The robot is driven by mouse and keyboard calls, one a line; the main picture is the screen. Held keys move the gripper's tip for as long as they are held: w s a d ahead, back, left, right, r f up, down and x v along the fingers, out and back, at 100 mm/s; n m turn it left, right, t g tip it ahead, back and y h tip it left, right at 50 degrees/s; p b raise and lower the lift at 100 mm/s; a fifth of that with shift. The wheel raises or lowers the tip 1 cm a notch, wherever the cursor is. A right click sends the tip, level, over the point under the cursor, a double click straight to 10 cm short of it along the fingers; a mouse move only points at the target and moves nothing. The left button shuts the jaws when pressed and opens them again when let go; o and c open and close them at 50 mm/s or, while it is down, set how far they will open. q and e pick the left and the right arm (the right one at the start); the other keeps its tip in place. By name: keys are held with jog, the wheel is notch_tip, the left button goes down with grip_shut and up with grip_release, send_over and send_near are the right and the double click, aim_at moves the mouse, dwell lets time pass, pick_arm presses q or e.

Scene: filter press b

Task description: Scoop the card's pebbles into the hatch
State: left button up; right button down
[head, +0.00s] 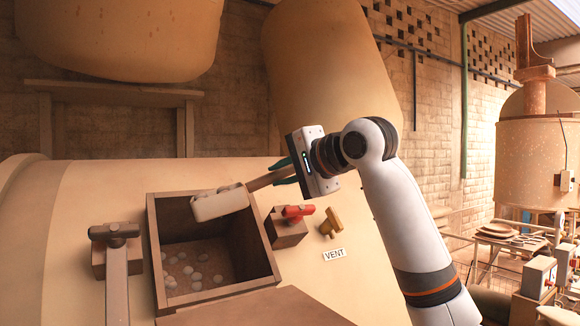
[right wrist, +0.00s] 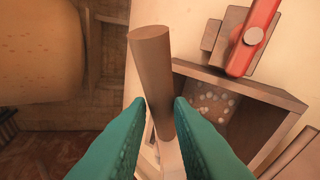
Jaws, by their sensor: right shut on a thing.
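The hatch is an open square brown box (head: 217,292) on the cream vessel; it also shows in the right wrist view (right wrist: 240,82). Several pale pebbles (head: 190,270) lie on its floor, also seen in the right wrist view (right wrist: 214,104). My right gripper (head: 282,174) is shut on the brown handle of a scoop (head: 219,204), close to the handle's end (right wrist: 151,75). The scoop's pale head is tilted over the hatch's far part, above the pebbles. I cannot tell whether anything is in it. My left gripper is out of view.
Right of the hatch are a red-handled valve (head: 297,212), a yellow valve (head: 331,222) and a white VENT label (head: 334,254). A grey lever (head: 116,270) stands close to its left. A large tan tank (head: 330,70) is behind. The red handle also shows in the wrist view (right wrist: 254,35).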

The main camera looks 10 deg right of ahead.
jog(key=a+r+n+g+h+p, duration=0.1)
jog(key=a+r+n+h+p, duration=0.2)
jog(key=a+r+n+p, duration=0.1)
jog(key=shift+w+a+r+h+p, duration=0.2)
jog(key=shift+a+h+p, duration=0.2)
jog(key=shift+a+p, duration=0.4)
jog(key=shift+d, duration=0.25)
jog(key=s+d+r, duration=0.2)
jog(key=s+r, duration=0.5)
jog(key=r, duration=0.2)
jog(key=shift+r, duration=0.3)
dwell(0.7)
